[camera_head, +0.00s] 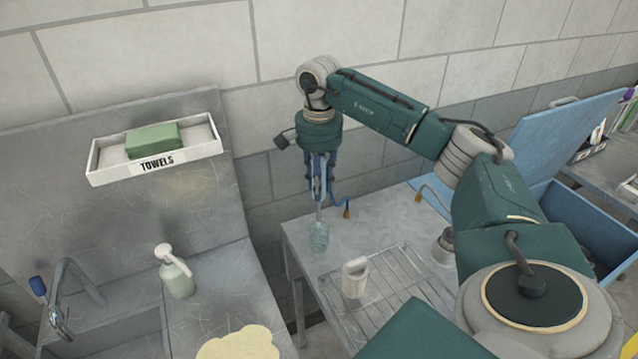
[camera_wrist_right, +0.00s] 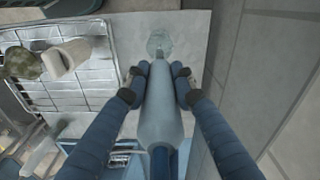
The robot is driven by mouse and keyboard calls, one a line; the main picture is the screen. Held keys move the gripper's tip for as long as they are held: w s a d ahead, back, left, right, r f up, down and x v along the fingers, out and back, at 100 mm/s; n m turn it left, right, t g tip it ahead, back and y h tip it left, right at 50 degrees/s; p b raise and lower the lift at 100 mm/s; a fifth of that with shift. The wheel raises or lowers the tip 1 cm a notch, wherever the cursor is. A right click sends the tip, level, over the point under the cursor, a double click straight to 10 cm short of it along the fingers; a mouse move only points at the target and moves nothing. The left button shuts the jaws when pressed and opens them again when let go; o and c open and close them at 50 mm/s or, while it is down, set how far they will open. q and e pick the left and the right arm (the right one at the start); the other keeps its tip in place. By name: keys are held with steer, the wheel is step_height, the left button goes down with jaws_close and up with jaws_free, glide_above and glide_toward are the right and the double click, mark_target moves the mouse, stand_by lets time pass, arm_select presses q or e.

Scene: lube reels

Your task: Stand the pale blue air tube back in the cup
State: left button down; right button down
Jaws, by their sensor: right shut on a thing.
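My right gripper (camera_head: 320,186) points down over the left end of the steel counter, its fingers shut on the pale blue air tube (camera_head: 319,208). In the right wrist view, the gripper (camera_wrist_right: 159,82) has one blue finger on each side of the tube (camera_wrist_right: 162,118), whose narrow end points at the cup. The cup (camera_head: 318,237) is small, clear and bluish, standing near the counter's left edge; it also shows in the wrist view (camera_wrist_right: 159,42). The tube's tip is at or just above the cup's mouth; I cannot tell if it is inside. My left gripper is out of view.
A wire rack (camera_head: 385,285) with a white handled container (camera_head: 354,277) is right of the cup. A blue lidded box (camera_head: 578,215) is at right. A spray bottle (camera_head: 175,272) stands by the sink.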

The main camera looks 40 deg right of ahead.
steer(key=b, duration=0.4)
glide_above(319, 221)
steer(key=f, duration=0.5)
steer(key=shift+w+d+f, duration=0.2)
steer(key=shift+d+f, duration=0.05)
steer(key=shift+f, duration=0.1)
steer(key=shift+f+b, duration=0.7)
steer(key=shift+f, duration=0.85)
steer(key=shift+f+b, duration=0.35)
steer(key=shift+f, duration=0.25)
steer(key=c, duration=1.4)
jaws_free()
steer(key=shift+o, duration=0.2)
step_height(319, 221, up, 12)
steer(key=shift+a+f, duration=0.1)
